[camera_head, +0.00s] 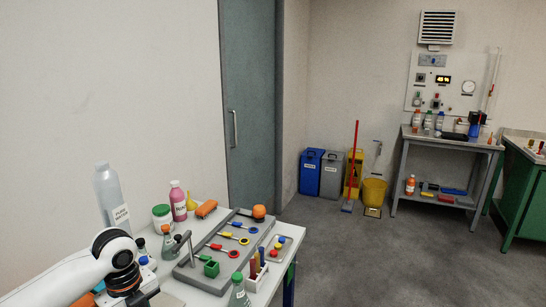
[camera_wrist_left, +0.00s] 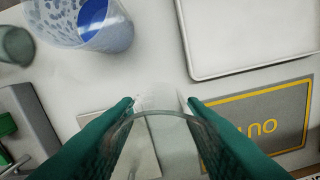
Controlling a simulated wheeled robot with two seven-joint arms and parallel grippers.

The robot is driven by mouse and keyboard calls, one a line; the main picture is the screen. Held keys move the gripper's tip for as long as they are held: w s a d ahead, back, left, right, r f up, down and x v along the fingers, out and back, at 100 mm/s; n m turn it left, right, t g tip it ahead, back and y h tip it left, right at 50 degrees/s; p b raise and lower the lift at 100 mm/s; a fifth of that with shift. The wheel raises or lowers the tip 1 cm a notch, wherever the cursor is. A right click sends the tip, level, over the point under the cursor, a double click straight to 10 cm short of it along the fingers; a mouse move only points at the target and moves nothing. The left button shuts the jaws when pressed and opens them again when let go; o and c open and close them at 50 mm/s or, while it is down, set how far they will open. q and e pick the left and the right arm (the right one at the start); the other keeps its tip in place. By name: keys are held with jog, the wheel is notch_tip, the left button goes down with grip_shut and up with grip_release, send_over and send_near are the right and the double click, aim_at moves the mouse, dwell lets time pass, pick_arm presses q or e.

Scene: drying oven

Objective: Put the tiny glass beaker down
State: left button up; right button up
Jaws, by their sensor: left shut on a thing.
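The tiny glass beaker (camera_wrist_left: 160,142) is clear, with its curved rim showing in the left wrist view. It sits between the two green fingers of my left gripper (camera_wrist_left: 160,104), which is shut on it. A pale surface shows below and through the glass; I cannot tell whether the beaker touches it. In the head view my left arm comes in from the lower left, and its fingers and the beaker are out of sight below the bottom edge. My right gripper is in neither view.
In the left wrist view, a clear blue-bottomed vessel (camera_wrist_left: 103,35) stands upper left, a white tray (camera_wrist_left: 250,72) upper right, and a grey yellow-bordered mat (camera_wrist_left: 245,140) to the right. In the head view, a grey tool board (camera_head: 190,268) and bottles crowd the table.

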pick_arm(q)
jog(key=s+d+n, duration=0.5)
jog(key=s+n, duration=0.1)
jog(key=n, duration=0.6)
jog(key=s+d+n, duration=0.5)
jog(key=s+n, duration=0.1)
jog(key=n, duration=0.7)
jog(key=shift+s+r, duration=0.2)
jog(key=shift+r, duration=0.2)
